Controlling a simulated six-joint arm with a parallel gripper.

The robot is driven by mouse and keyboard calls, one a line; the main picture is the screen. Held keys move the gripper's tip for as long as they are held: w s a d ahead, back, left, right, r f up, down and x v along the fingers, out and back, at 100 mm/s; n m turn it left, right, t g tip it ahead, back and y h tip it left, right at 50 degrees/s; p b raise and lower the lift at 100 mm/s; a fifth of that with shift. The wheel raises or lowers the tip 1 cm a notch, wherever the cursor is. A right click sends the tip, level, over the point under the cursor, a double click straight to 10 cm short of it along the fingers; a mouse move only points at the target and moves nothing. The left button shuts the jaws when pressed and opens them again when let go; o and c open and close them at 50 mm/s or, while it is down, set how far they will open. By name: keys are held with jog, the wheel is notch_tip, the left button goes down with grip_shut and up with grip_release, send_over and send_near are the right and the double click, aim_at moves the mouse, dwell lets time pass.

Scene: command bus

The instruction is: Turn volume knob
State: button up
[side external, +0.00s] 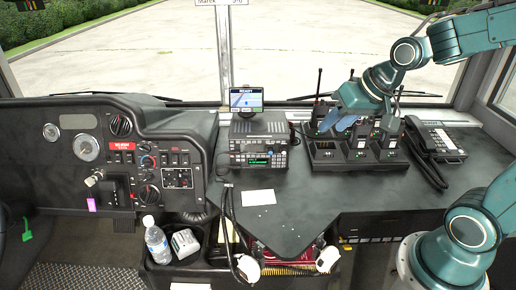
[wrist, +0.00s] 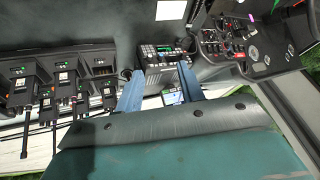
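The radio unit (side external: 258,150) is a black box with a green display and rows of small buttons, standing on the dark dash. In the wrist view the radio (wrist: 150,52) shows upside down, just beyond my fingers. Its volume knob is too small to make out for certain in either view. My gripper (side external: 335,124) is in the air to the right of the radio, over the charger with handheld radios. In the wrist view its two blue fingers (wrist: 158,84) are spread apart with nothing between them. It touches nothing that I can see.
A charger (side external: 330,162) with several handheld radios, antennas upright, stands right of the radio. A corded phone (side external: 440,142) is farther right. A small screen (side external: 246,98) stands on top of the radio. A white card (side external: 258,197) lies on the clear dash in front.

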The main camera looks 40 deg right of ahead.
aim_at(285, 150)
jog(key=w+d+f+m+t, duration=0.1)
jog(key=w+d+f+m, duration=0.5)
jog(key=w+d+f, duration=0.2)
jog(key=shift+w+d+f+t, duration=0.2)
jog(key=shift+w+f+t, duration=0.15)
jog(key=shift+w, duration=0.2)
jog(key=shift+f+y, duration=0.15)
jog(key=shift+y, duration=0.15)
jog(key=shift+x, duration=6.75)
grip_shut()
